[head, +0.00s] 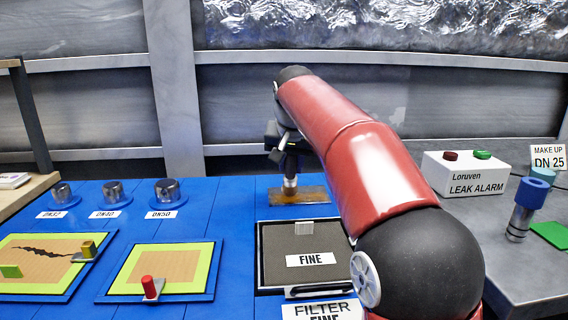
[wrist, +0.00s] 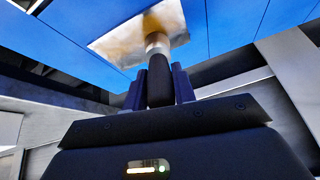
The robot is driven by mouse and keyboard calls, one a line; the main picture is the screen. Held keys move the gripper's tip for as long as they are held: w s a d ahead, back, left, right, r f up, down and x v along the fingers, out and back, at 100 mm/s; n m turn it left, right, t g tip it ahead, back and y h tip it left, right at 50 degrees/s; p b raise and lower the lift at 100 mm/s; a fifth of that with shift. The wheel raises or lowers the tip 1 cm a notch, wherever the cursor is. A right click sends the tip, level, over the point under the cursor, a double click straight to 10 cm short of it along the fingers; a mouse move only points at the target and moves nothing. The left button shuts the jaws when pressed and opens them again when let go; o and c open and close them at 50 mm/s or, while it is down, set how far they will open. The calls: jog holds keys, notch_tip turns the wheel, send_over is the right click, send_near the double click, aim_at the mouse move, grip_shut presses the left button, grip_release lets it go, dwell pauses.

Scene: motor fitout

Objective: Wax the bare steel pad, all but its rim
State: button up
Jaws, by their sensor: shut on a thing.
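The steel pad (head: 312,196) lies on the blue bench top behind the filter tray. In the wrist view the pad (wrist: 118,40) shows amber-brown patches across its middle and paler, silvery areas toward its edges. My gripper (wrist: 159,82) is shut on the dark handle of an upright applicator (wrist: 158,43) with a pale metal collar. The applicator's lower end is at the pad's surface; I cannot tell whether it touches. In the head view my gripper (head: 289,158) is above the pad, partly hidden by my arm.
A filter tray (head: 262,262) marked FINE lies in front of the pad. Two framed boards (head: 125,272) (head: 50,290) and several metal caps (head: 167,190) are at left. A leak alarm box (head: 465,172) and a blue-topped tool (head: 522,210) stand at right.

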jog(key=shift+d, duration=4.65)
jog(key=shift+a+f, duration=0.1)
jog(key=shift+a, duration=7)
notch_tip(320, 180, up, 6)
notch_tip(320, 180, up, 3)
jog(key=shift+r, duration=0.1)
